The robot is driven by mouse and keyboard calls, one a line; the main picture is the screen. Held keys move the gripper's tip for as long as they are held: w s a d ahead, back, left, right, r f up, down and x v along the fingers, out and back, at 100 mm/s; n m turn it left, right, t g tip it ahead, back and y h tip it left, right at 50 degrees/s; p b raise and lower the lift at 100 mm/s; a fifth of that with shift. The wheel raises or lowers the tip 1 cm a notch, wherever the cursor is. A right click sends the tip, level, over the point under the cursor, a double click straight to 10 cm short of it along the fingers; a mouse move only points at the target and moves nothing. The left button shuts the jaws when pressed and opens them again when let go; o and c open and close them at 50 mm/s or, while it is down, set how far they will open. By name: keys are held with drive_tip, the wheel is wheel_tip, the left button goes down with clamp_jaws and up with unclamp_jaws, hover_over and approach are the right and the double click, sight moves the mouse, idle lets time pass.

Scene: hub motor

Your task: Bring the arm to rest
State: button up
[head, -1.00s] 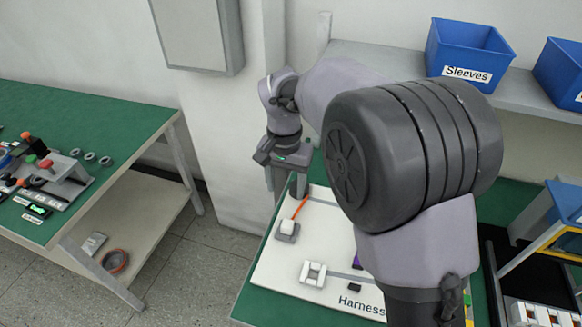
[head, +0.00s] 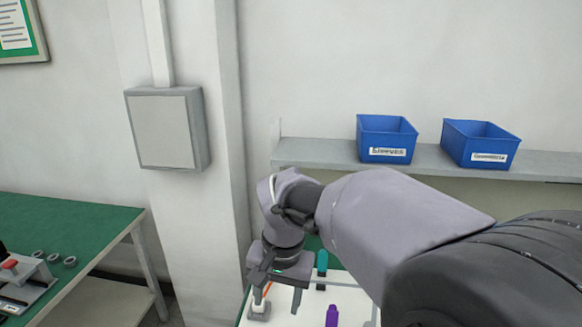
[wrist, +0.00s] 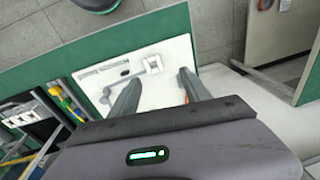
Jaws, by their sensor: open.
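My arm reaches in from the lower right of the head view. My gripper (head: 278,298) points down, its two fingers apart with nothing between them. It is above the left part of a white board (head: 335,285), which is cut off by the frame's lower edge. In the wrist view, both fingers of my gripper (wrist: 158,80) show spread over the white board (wrist: 178,50). A white square fixture (wrist: 153,63) lies on the board between the fingers in that picture. Part of the board is hidden behind my arm and fingers.
A purple piece (head: 332,316) and a teal piece (head: 322,264) stand near the gripper. Blue bins (head: 385,140) (head: 480,144) sit on a grey shelf (head: 430,160). A wall box (head: 165,130) hangs left. A green-topped table (head: 70,222) stands left, with a floor gap between.

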drive_tip(key=s+d+r+m+t, duration=0.1)
drive_tip(key=s+d+r+t, duration=0.1)
drive_tip(key=s+d, duration=0.4)
drive_tip(key=s+d+r+m+t+y, duration=0.1)
drive_tip(key=s+d, duration=0.5)
drive_tip(key=s, duration=0.7)
drive_tip(key=shift+s+d+r+t, duration=0.15)
drive_tip(key=shift+d+r+t, duration=0.2)
drive_tip(key=shift+r+t, duration=0.4)
drive_tip(key=shift+f, duration=0.15)
